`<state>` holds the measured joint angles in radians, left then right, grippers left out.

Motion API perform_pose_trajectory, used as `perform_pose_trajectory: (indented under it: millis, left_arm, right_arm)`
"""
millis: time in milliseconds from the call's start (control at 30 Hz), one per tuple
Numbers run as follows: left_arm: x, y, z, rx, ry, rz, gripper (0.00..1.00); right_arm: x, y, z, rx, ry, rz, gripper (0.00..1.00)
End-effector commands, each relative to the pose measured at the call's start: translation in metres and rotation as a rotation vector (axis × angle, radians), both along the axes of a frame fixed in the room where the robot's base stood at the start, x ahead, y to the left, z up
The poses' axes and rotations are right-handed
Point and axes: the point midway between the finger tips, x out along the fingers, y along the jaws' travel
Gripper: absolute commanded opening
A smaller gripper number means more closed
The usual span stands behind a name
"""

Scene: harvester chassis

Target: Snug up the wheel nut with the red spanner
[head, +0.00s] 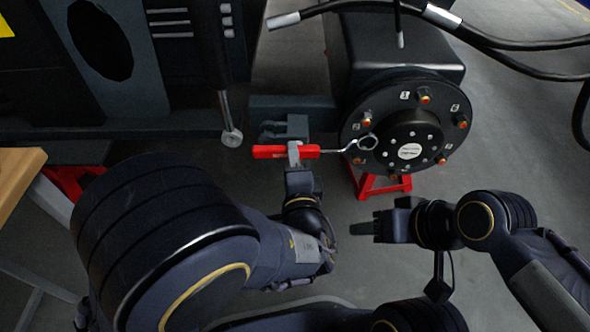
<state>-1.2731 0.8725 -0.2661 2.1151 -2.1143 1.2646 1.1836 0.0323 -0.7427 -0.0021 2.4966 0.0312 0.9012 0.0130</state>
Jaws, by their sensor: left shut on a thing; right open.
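The red spanner (270,152) lies roughly level, its red handle to the left and its silver ring end to the right. My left gripper (294,153) is shut on the red handle near its right end. The ring end is at the left side of the black wheel hub (408,132), over or very near a wheel nut (368,142); I cannot tell whether it is seated. Other orange-tipped nuts, such as the top one (424,97), stand around the hub face. My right gripper (362,229) is open and empty, below the hub.
A red stand (378,187) is under the hub. Black hoses (480,38) cross the top right. The dark chassis (110,70) fills the upper left, with a hanging rod (229,130). A wooden bench edge (17,172) is at far left. Grey floor is clear at right.

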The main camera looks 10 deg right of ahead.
Motion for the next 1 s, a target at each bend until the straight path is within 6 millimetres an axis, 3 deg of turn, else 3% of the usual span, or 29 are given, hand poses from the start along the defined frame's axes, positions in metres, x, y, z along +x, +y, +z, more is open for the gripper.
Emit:
perform_pose_trajectory:
  millis: [400, 600, 1000]
  left_arm:
    - [-0.004, -0.006, -0.001, -0.002, -0.012, -0.024, 0.00]
    - [-0.003, -0.005, -0.003, -0.007, -0.011, -0.027, 0.00]
    - [0.044, -0.016, -0.003, -0.006, -0.011, -0.025, 0.00]
  right_arm:
    - [0.000, 0.000, -0.004, 0.000, -0.001, 0.000, 0.50]
    - [0.000, 0.000, -0.016, 0.000, 0.000, 0.000, 0.50]
    - [0.000, 0.000, -0.031, 0.000, 0.000, 0.000, 0.50]
